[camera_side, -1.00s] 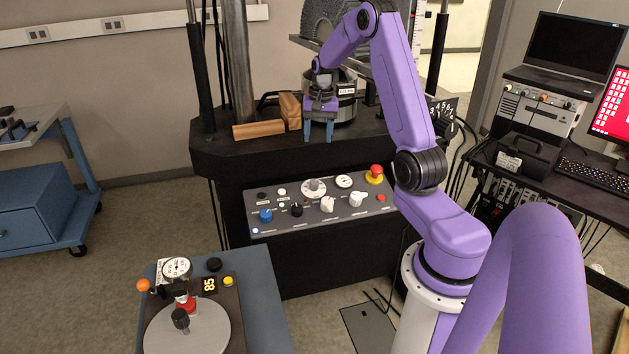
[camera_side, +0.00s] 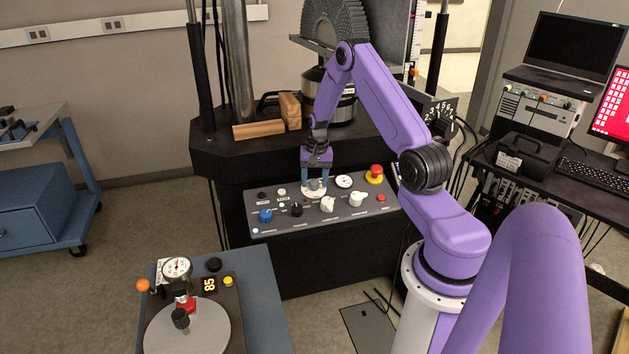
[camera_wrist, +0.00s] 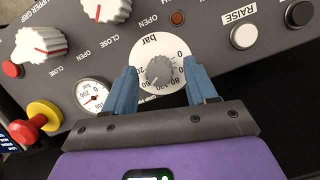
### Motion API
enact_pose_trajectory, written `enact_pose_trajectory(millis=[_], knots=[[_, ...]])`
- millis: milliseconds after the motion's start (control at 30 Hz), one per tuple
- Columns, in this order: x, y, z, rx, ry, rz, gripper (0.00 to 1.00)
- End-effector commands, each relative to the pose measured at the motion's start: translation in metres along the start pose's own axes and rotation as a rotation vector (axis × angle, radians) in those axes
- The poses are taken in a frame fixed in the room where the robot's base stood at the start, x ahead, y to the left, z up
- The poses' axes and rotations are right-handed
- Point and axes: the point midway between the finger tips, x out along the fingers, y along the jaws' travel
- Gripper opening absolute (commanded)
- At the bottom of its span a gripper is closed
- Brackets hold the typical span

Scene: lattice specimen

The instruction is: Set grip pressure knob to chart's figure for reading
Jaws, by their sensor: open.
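The grey ribbed knob (camera_wrist: 157,72) sits on a white round dial (camera_wrist: 148,48) marked "bar" with numbers around it. My gripper (camera_wrist: 163,86) is open, with its blue fingers on either side of the knob in the wrist view; I cannot tell whether they touch it. In the side view my gripper (camera_side: 315,184) points down over the same dial (camera_side: 314,194) on the sloped control panel (camera_side: 335,221). A display (camera_side: 209,285) on the tester at the lower left reads 85. I cannot identify the chart for certain.
A pressure gauge (camera_wrist: 93,96), a red stop button (camera_wrist: 23,131) and white knobs (camera_wrist: 41,42) lie close to the dial. A RAISE button (camera_wrist: 243,36) is on its other side. Wooden blocks (camera_side: 289,111) lie on the machine bed behind the panel.

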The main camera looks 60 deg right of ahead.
Motion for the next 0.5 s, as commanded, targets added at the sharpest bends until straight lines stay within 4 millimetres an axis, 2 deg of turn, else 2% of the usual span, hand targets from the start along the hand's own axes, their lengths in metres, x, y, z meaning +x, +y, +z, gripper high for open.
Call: enact_pose_trajectory(millis=[367, 433, 500], knots=[[0.0057, 0.0001, -0.0002, 0.0, 0.0, 0.0, 0.57], [0.0056, 0.0002, -0.0002, 0.001, 0.0, 0.0, 0.41], [0.0056, 0.0002, -0.0001, 0.001, 0.0, 0.0, 0.18]])
